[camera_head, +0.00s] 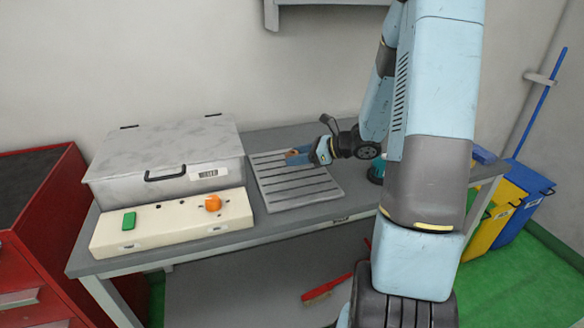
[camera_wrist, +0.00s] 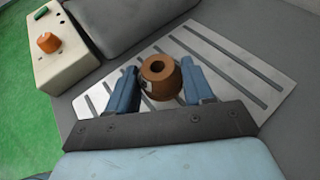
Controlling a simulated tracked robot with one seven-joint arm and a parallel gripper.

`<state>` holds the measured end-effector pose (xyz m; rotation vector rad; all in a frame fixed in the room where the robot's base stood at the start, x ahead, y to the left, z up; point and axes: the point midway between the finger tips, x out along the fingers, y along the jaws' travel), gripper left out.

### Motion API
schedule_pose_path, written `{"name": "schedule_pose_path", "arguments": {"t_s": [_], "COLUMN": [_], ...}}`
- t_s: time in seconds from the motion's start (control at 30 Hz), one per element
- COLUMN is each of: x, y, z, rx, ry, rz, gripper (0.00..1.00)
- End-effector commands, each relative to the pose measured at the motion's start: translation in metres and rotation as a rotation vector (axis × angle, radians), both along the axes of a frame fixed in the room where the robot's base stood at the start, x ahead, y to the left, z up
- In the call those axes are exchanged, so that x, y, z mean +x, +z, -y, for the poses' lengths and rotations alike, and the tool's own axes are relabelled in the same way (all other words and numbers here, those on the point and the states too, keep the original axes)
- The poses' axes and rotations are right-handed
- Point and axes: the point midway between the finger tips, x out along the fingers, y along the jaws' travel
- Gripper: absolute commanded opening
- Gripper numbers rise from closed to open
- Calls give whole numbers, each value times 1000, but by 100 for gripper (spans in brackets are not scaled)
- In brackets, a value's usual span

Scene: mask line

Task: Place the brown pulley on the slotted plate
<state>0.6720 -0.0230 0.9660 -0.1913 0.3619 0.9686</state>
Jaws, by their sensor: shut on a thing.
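The brown pulley (camera_wrist: 159,77) is held between the two blue fingers of my gripper (camera_wrist: 160,88) in the wrist view. Its round top with a dark centre hole faces the camera. The slotted plate (camera_wrist: 232,57) lies behind and below the pulley; I cannot tell whether the pulley touches it. In the head view, my gripper (camera_head: 304,157) is over the upper part of the slotted plate (camera_head: 298,190) on the workbench, with a small brown bit of the pulley (camera_head: 291,153) showing at the fingertips.
A grey lidded box (camera_head: 166,157) stands left of the plate. In front of it is a cream block (camera_head: 170,228) with a green piece (camera_head: 129,221) and an orange knob (camera_head: 213,203). A red cabinet (camera_head: 30,240) is at far left. Most of the plate is clear.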

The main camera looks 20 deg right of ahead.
Motion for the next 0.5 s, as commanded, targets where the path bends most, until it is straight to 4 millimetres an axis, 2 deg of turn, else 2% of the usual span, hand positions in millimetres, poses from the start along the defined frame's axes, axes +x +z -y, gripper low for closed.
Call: {"name": "schedule_pose_path", "arguments": {"t_s": [0.37,0.5], "x": [14,14], "y": [-18,-35], "z": [-3,-3], "rx": [0,2], "ry": [1,0], "rz": [0,-3], "gripper": [21,21]}}
